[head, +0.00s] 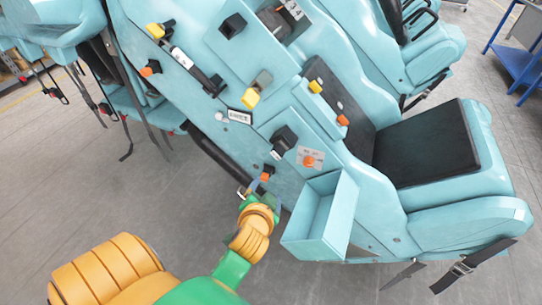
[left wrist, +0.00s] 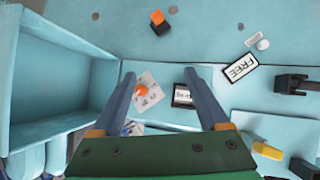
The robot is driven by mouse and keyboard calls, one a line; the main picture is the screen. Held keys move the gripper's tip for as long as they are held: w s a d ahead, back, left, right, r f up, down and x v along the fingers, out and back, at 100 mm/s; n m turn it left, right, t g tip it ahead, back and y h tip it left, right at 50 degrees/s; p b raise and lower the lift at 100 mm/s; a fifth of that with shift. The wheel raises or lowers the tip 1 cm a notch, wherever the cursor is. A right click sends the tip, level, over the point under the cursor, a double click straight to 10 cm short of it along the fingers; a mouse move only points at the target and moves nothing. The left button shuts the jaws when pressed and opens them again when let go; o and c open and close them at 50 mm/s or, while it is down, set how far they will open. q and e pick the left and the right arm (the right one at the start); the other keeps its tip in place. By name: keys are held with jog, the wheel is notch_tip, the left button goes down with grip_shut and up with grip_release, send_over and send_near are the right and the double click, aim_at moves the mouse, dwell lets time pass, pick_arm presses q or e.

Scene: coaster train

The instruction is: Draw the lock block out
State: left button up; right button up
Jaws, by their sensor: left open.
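No part is clearly marked as the lock block, so I cannot tell which one it is. A black block (head: 284,140) stands on the light-blue car panel, above the open blue box. In the left wrist view a black-framed label (left wrist: 183,95) shows between my fingers, beside an orange knob (left wrist: 141,90) on a printed plate. A small black block with an orange top (left wrist: 157,20) lies beyond the fingertips; it also shows in the head view (head: 266,172). My left gripper (head: 262,187) is open and empty in front of the panel, its fingers apart in the left wrist view (left wrist: 160,75). My right gripper is not seen.
An open blue box (head: 320,215) juts from the panel right of the gripper, close to it. A FREE plate (left wrist: 240,72), black lever (left wrist: 290,82) and yellow-ended lever (head: 250,97) sit nearby. A black-cushioned seat (head: 425,142) is at the right. Grey floor (head: 190,215) is clear below.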

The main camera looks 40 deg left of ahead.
aim_at(276, 156)
pick_arm(q)
jog(key=w+r+t, duration=0.1)
jog(key=w+r+m+t+y, duration=0.1)
jog(key=w+r, duration=0.2)
jog(key=shift+w+a+r+t+y, duration=0.4)
jog(key=x, duration=0.6)
jog(key=shift+w+a+f, duration=0.1)
jog(key=shift+a+f, duration=0.1)
jog(key=shift+f, duration=0.05)
grip_shut()
jog(key=c, duration=0.7)
grip_release()
jog(key=shift+c, duration=0.2)
grip_shut()
